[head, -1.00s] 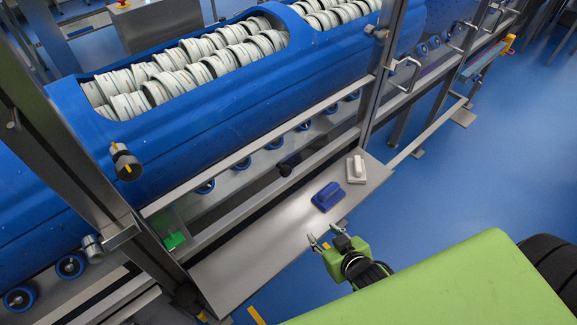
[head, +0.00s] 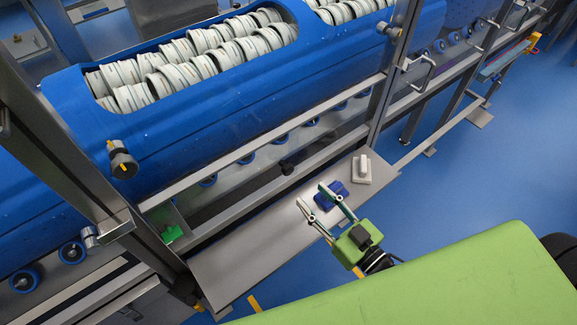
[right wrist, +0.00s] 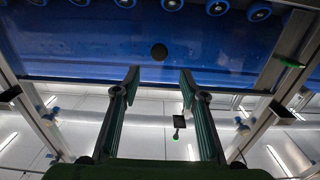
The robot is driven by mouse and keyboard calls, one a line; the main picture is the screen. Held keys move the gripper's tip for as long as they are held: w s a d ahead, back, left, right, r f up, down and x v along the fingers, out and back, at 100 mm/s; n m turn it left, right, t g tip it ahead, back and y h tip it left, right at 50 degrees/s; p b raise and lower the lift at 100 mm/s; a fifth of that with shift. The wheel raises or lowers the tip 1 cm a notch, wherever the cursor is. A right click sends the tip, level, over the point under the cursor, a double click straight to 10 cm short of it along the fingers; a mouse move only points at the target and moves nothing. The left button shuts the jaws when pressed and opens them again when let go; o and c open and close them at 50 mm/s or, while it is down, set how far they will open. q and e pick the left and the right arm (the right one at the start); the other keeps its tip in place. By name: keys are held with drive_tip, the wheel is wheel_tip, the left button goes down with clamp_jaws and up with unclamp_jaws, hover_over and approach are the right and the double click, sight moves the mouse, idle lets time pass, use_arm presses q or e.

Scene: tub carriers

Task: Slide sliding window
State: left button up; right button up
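The sliding window is hard to make out. A metal frame with a lower rail (head: 262,146) stands in front of the blue tub, and its clear pane cannot be told for certain. A small dark knob (head: 287,168) sits low between the posts. A round dark knob (right wrist: 159,52) shows in the right wrist view beyond my fingers; whether it is the same one is unclear. My right gripper (head: 311,195) is open and empty, its fingers apart above the grey shelf, short of the frame. It also shows open in the right wrist view (right wrist: 160,74). My left gripper is not in view.
A grey shelf (head: 237,262) runs along the frame. On it are a blue handled block (head: 333,190), partly behind my fingers, and a white one (head: 362,171). The blue tub (head: 215,112) holds rows of white rings. Metal posts (head: 389,95) flank the opening. Blue floor lies right.

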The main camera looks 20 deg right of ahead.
sight(290, 171)
drive_tip(key=p+x, duration=0.2)
drive_tip(key=x, duration=0.8)
drive_tip(key=shift+x, duration=0.8)
drive_tip(key=shift+f, duration=0.1)
drive_tip(key=shift+d, duration=0.1)
clamp_jaws()
